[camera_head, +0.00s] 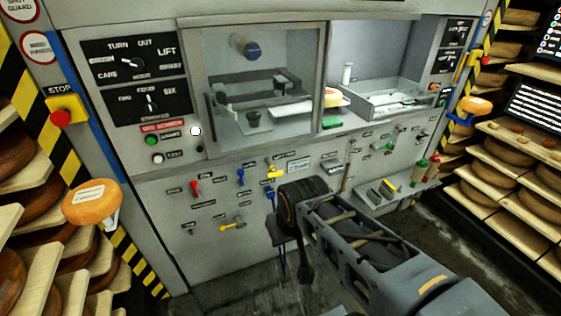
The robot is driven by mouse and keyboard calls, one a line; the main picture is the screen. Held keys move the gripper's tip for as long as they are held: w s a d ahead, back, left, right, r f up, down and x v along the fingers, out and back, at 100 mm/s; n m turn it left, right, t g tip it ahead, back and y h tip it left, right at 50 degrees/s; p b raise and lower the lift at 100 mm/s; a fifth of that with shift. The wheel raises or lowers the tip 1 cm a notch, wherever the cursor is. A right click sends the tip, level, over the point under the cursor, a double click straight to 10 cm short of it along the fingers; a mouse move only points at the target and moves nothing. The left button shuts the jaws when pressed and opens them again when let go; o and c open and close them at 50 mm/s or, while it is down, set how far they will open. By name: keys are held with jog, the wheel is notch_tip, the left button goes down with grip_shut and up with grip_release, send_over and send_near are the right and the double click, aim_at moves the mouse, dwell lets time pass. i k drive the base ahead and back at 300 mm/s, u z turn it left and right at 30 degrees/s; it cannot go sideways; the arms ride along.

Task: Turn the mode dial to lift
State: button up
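The mode dial (138,65) is a small dark knob on a black plate at the upper left of the grey machine. Labels reading CARE, TURN, OUT and LIFT stand around it, with LIFT at the right. A pale pointer mark shows on the knob; it seems to point to the left, away from LIFT, but it is too small to be sure. My gripper (288,262) hangs at the end of my dark arm, low in front of the machine's lower panel. It is well right of and below the dial, apart from it. Its fingers are too dark to read.
A second dial (151,104) sits just below the mode dial. A red stop button (61,117) is at the left. A glass window (255,90) is right of the dials. Several small levers cover the lower panel. Cheese shelves (500,170) flank both sides.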

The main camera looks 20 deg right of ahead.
aim_at(137, 64)
jog(key=z, duration=0.7)
jog(key=i, duration=0.95)
jog(key=u, duration=1.75)
